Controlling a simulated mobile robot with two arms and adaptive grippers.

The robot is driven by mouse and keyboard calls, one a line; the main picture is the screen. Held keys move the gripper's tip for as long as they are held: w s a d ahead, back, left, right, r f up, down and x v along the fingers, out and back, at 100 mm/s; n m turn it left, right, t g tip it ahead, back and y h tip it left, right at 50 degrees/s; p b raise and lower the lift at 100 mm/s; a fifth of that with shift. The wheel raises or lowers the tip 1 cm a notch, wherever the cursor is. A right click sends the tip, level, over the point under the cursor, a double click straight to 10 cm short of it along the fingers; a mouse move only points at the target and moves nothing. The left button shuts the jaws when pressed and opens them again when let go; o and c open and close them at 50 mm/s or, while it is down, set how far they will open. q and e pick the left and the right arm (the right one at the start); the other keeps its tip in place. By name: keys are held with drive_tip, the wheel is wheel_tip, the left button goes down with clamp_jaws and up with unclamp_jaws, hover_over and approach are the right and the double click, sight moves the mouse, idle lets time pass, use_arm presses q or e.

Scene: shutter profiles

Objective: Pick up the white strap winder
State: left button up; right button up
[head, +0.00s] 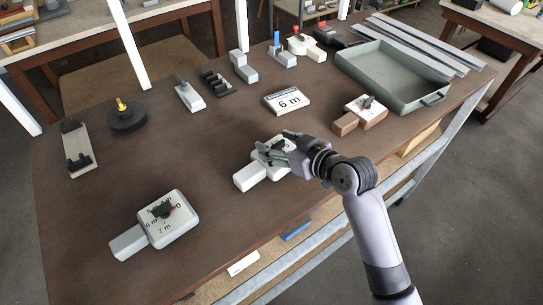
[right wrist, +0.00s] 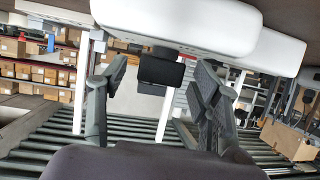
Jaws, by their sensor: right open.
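A white strap winder (head: 251,175), a rounded block with a narrower grey-white end piece, lies on the brown bench below my right gripper (head: 269,152). The gripper covers much of its top. In the right wrist view, a white rounded body (right wrist: 185,22) fills the top, and a black knob (right wrist: 160,72) on it sits between the fingers of my right gripper (right wrist: 160,95). The fingers are open, with gaps beside the knob. A similar white block (head: 181,222) with a dark knob and metre marks lies at front left. My left gripper is not in view.
A black disc (head: 127,121) is at left. The bench (head: 105,185) is clear between the two white blocks.

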drive_tip(key=shift+w+f, duration=0.1)
drive_tip(key=shift+w, duration=0.05)
clamp_jaws()
idle(0.7)
idle(0.3)
